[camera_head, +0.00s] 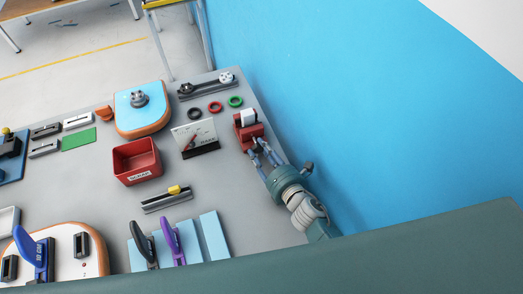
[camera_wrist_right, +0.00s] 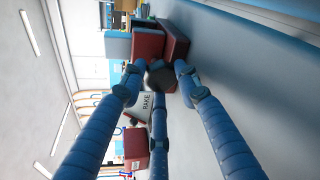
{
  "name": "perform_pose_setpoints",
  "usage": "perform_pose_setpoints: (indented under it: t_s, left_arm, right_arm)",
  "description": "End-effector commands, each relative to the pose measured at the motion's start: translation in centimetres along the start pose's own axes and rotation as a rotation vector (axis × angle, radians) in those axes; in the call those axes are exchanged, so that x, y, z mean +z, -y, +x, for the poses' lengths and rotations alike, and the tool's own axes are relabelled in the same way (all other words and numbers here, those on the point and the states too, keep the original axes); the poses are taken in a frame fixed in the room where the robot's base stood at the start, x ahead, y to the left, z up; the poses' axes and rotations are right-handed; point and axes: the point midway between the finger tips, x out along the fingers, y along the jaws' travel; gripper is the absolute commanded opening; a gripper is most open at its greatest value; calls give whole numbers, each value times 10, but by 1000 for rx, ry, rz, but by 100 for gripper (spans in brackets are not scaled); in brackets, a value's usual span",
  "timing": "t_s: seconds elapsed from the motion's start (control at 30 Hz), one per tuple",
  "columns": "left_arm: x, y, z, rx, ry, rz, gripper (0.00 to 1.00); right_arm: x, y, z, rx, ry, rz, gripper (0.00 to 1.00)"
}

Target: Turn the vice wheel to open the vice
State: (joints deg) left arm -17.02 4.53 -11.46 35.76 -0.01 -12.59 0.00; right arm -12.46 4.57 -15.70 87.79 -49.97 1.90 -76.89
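The red vice (camera_head: 247,134) sits at the right edge of the grey table, with a white block at its top. In the right wrist view its red jaws (camera_wrist_right: 175,42) are ahead of the fingers. A dark round wheel (camera_wrist_right: 160,76) shows in front of the jaws. My right gripper (camera_head: 261,147) reaches the vice from the front right. Its three blue fingers, also in the wrist view (camera_wrist_right: 157,78), are spread around the wheel; whether they touch it is unclear. In the head view the wheel is mostly hidden by the fingers. My left gripper is not in view.
A red bin (camera_head: 137,160) stands further left. A blue wall (camera_head: 350,110) rises close on the right. Bare table lies in front of the vice.

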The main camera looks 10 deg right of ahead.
Motion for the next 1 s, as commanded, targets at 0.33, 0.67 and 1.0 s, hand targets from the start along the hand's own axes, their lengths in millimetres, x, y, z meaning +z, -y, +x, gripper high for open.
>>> perform_pose_setpoints:
  t_s: [0.33,0.67,1.0]
  left_arm:
    - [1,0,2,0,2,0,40]
    - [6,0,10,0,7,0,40]
    - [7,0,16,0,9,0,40]
  right_arm:
    - [2,0,1,-9,10,-41,5]
    - [2,-2,1,-59,38,-246,5]
    - [2,-4,1,-115,69,-474,5]
